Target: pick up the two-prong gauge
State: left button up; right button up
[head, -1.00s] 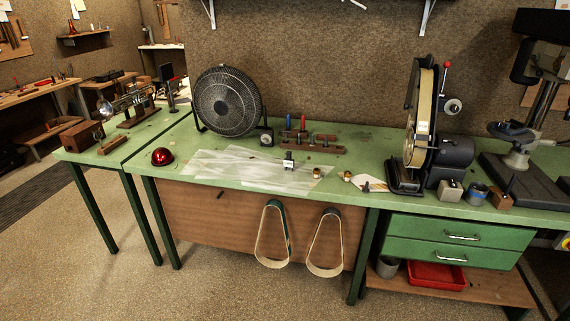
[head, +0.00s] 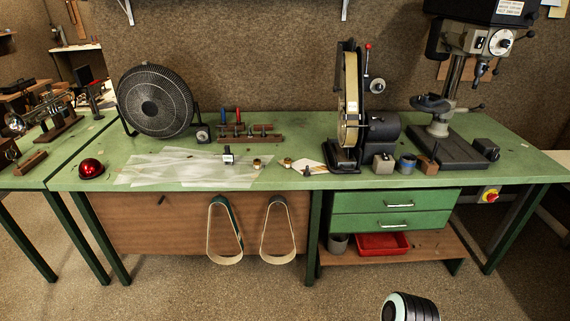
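I cannot make out for certain which object is the two-prong gauge at this distance. A small dark upright piece with a white label (head: 228,155) stands on the clear plastic sheet (head: 150,170) on the green bench. A wooden rack (head: 245,139) with a red and a blue handled tool stands behind it. Small brass-coloured pieces (head: 257,164) lie to its right. Neither of my grippers is in view. A black and white rounded part of mine (head: 408,307) shows at the bottom edge.
On the green bench (head: 320,148) stand a black fan (head: 155,101), a red dome (head: 91,168), a belt sander (head: 352,110) and a drill press (head: 440,117). Small blocks and a blue-banded cup (head: 407,164) sit right of centre. Two belts (head: 224,232) hang at the front. Floor before it is clear.

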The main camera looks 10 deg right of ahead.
aim_at(228, 156)
jog(key=z, duration=0.2)
jog(key=i+j+z, duration=0.2)
jog(key=z, duration=0.3)
jog(key=i+j+z, duration=0.15)
jog(key=j+z, duration=0.3)
jog(key=i+j+z, duration=0.1)
jog(key=j, duration=0.25)
jog(key=i+j+z, duration=0.1)
jog(key=j, duration=0.65)
jog(key=i+z, duration=0.05)
